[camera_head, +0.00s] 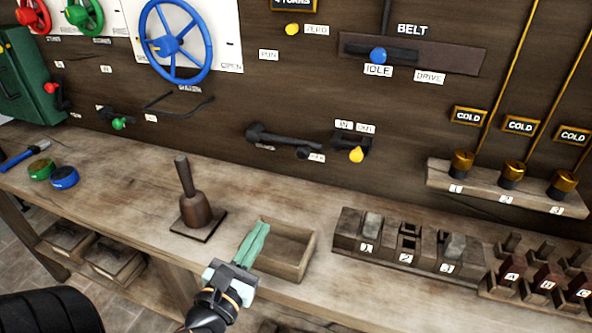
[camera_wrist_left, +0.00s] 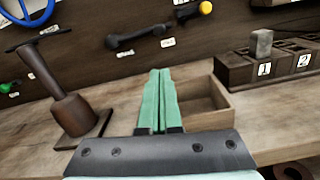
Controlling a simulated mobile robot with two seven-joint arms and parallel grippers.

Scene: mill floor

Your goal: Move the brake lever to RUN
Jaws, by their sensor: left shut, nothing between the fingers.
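My left gripper (camera_head: 260,230) has its green fingers shut with nothing between them, in front of the open wooden box on the bench. It also shows in the wrist view (camera_wrist_left: 160,76). A dark lever (camera_head: 285,140) lies almost level on the brown panel above the box, its arm running to the right, with small labels below it. It shows in the left wrist view too (camera_wrist_left: 140,38), beyond the fingertips and apart from them. I cannot read which control is the brake lever. A small label (camera_head: 268,54) higher up seems to read RUN. My right gripper is not in view.
The wooden box (camera_head: 308,258) is right beside the fingers. A wooden mallet-like tool (camera_head: 195,205) stands to the left, and slotted blocks (camera_head: 342,240) to the right. A yellow knob (camera_head: 356,156) is right of the dark lever. The belt lever's blue knob (camera_head: 378,56) is above.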

